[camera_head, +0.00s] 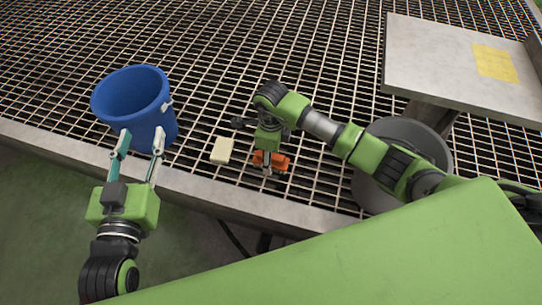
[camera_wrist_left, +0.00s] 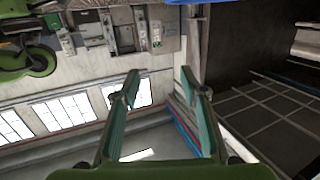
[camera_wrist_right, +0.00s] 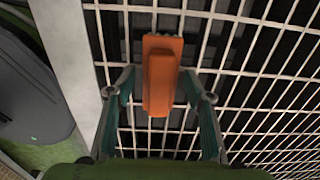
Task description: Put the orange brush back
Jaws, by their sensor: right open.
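The orange brush (camera_head: 280,160) lies on the metal grating near its front edge in the head view. My right gripper (camera_head: 268,168) is directly over it and partly hides it. In the right wrist view the orange brush (camera_wrist_right: 161,72) lies between the two open fingers of my right gripper (camera_wrist_right: 160,97), with gaps on both sides. My left gripper (camera_head: 139,143) is open, its fingertips by the front of the blue bucket (camera_head: 160,125). In the left wrist view, the fingers of my left gripper (camera_wrist_left: 158,80) are apart with nothing between them.
A cream block (camera_head: 222,150) lies on the grating (camera_head: 215,60) left of the brush. A grey bin (camera_head: 367,190) stands at right behind my right arm. A pale table with a yellow square (camera_head: 494,63) is at upper right. The grating's far part is clear.

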